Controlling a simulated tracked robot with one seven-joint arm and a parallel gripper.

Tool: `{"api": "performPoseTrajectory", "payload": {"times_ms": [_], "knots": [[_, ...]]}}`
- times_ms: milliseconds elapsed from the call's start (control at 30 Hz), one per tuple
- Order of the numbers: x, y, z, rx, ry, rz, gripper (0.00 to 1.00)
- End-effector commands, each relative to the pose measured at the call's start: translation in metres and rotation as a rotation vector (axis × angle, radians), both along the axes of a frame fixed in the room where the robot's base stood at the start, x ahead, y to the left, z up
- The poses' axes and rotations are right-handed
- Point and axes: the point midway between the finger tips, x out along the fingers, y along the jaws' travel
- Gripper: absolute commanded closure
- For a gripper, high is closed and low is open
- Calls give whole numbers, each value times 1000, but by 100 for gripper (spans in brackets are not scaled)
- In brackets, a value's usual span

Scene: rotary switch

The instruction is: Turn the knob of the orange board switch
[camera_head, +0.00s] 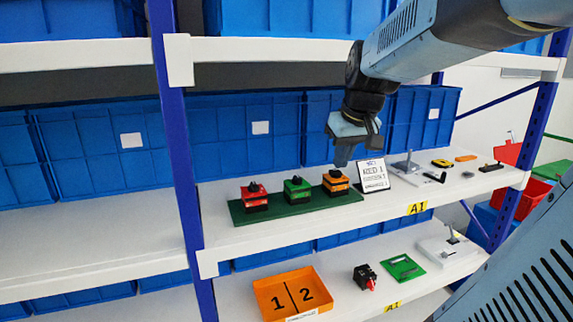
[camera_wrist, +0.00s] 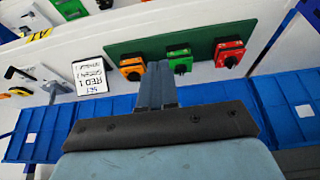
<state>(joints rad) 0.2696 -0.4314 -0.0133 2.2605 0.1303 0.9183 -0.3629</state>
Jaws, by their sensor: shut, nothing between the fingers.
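The orange switch (camera_head: 336,183) with a black knob is the rightmost of three switches on a green board (camera_head: 288,215) on the middle shelf. In the wrist view the orange switch (camera_wrist: 132,68) lies just left of my fingertips. My gripper (camera_head: 342,164) is shut and empty, pointing down just above the orange switch. In the wrist view my gripper (camera_wrist: 158,66) shows its two fingers together, their tips over the board's near edge. I cannot tell from these views whether the fingertips touch the knob; they appear apart from it.
A green switch (camera_head: 297,188) and a red switch (camera_head: 254,195) share the board. A white sign (camera_head: 372,175) stands close to the right of the orange switch. Blue bins (camera_head: 235,140) line the shelf behind. An orange tray (camera_head: 291,293) sits on the lower shelf.

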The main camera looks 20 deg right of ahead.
Motion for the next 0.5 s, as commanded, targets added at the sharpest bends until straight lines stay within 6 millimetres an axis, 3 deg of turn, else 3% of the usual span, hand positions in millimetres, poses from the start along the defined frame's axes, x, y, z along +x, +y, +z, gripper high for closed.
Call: {"api": "performPoseTrajectory", "payload": {"times_ms": [100, 300, 500], "knots": [[30, -36, 1, 5, 18, -2, 100], [63, -86, -1, 9, 29, 7, 100], [75, -109, -4, 12, 31, 14, 100]]}}
